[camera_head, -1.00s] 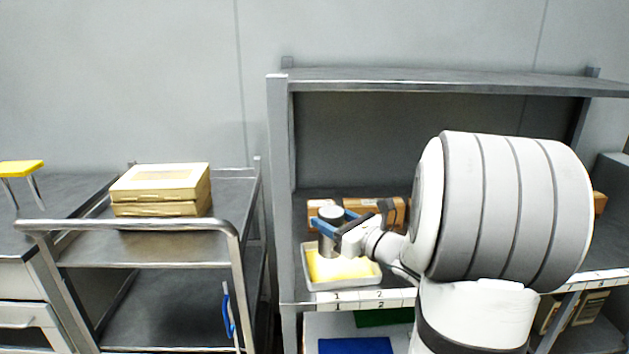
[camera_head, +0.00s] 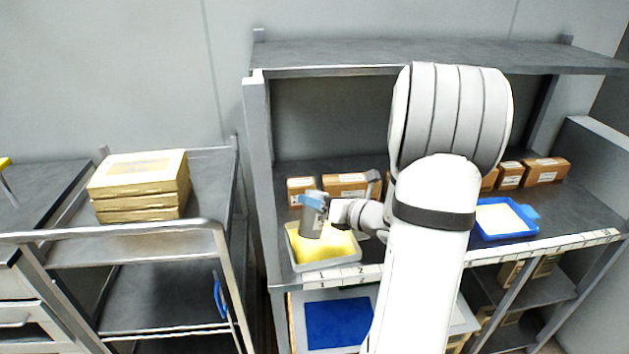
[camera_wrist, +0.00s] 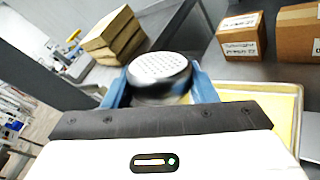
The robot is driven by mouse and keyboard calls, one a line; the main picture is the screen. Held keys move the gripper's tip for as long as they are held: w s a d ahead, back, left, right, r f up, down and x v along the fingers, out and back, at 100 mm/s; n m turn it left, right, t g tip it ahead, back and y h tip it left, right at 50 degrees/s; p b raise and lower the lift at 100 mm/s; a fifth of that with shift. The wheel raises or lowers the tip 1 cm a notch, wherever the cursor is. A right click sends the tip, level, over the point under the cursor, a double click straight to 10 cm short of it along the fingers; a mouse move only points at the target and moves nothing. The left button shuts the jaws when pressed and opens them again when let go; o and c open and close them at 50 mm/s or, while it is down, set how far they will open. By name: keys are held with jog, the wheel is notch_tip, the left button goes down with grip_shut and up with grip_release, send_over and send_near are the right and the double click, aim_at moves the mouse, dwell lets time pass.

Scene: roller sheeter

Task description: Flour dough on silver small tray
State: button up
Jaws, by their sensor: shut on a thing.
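A silver tray (camera_head: 295,252) holding a flat yellow dough sheet (camera_head: 345,247) sits on the shelf by its front edge. My gripper (camera_head: 313,201) is shut on a silver flour shaker (camera_head: 311,222) and holds it over the left part of the tray. The shaker is tilted in the head view. In the wrist view its perforated round top (camera_wrist: 160,68) shows between the blue fingers (camera_wrist: 165,85). Part of the tray and dough shows at the right of the wrist view (camera_wrist: 285,93). I cannot tell whether flour is on the dough.
Cardboard boxes (camera_head: 345,185) stand behind the tray. A blue tray (camera_head: 507,236) with a pale sheet lies further right on the shelf. A metal cart (camera_head: 140,252) with stacked boxes (camera_head: 140,186) stands at the left. A shelf board (camera_head: 430,55) runs overhead.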

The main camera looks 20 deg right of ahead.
jog(key=m+p, duration=0.1)
jog(key=p, duration=0.1)
jog(key=f+m+g+p, duration=0.1)
jog(key=p, duration=0.1)
jog(key=m+p, duration=0.1)
jog(key=p, duration=0.1)
jog(key=shift+w+d+f+m+g+y+p, duration=0.2)
jog(key=shift+d+f+m+g+y+p, duration=0.05)
jog(key=shift+f+m+g+y+p, duration=0.1)
notch_tip(320, 180, down, 6)
jog(key=w+d+m+g+y+p, duration=0.1)
jog(key=m+g+y+p, duration=0.1)
jog(key=m+p, duration=0.4)
jog(key=shift+w+d+g+p, duration=0.3)
jog(key=shift+w+d+g, duration=0.1)
jog(key=shift+g, duration=0.05)
jog(key=shift+y, duration=0.25)
jog(key=shift+w+d+r, duration=0.1)
jog(key=shift+w+d, duration=0.7)
